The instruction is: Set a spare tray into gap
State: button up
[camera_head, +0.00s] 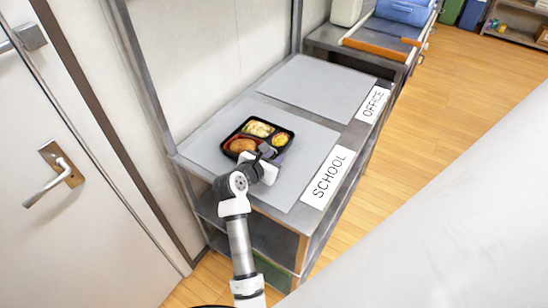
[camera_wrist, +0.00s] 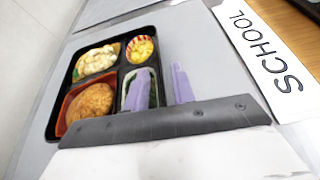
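A black bento tray (camera_head: 225,141) lies flat on the grey mat marked SCHOOL. In the wrist view the tray (camera_wrist: 54,112) holds a white-topped food, a yellow food in a red cup and a brown round piece; a fourth compartment is partly covered by a finger. My gripper (camera_head: 272,153) is at the tray's near right side. In the wrist view its two purple fingers (camera_wrist: 160,88) are apart, one over the fourth compartment and one outside the right rim. I see a gap between them and cannot tell whether either touches the tray.
The SCHOOL mat (camera_head: 309,150) has room around the tray. Behind it, a second grey mat (camera_head: 320,86) by the OFFICE label (camera_head: 373,104) is empty. A blue box (camera_head: 403,11) stands on a farther bench. A wall and door are on the left.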

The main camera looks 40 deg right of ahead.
jog(key=b+v, duration=0.2)
jog(key=v, duration=0.9)
jog(key=shift+s+a+r, duration=0.1)
jog(key=shift+a+r, duration=0.05)
jog(key=shift+a, duration=0.05)
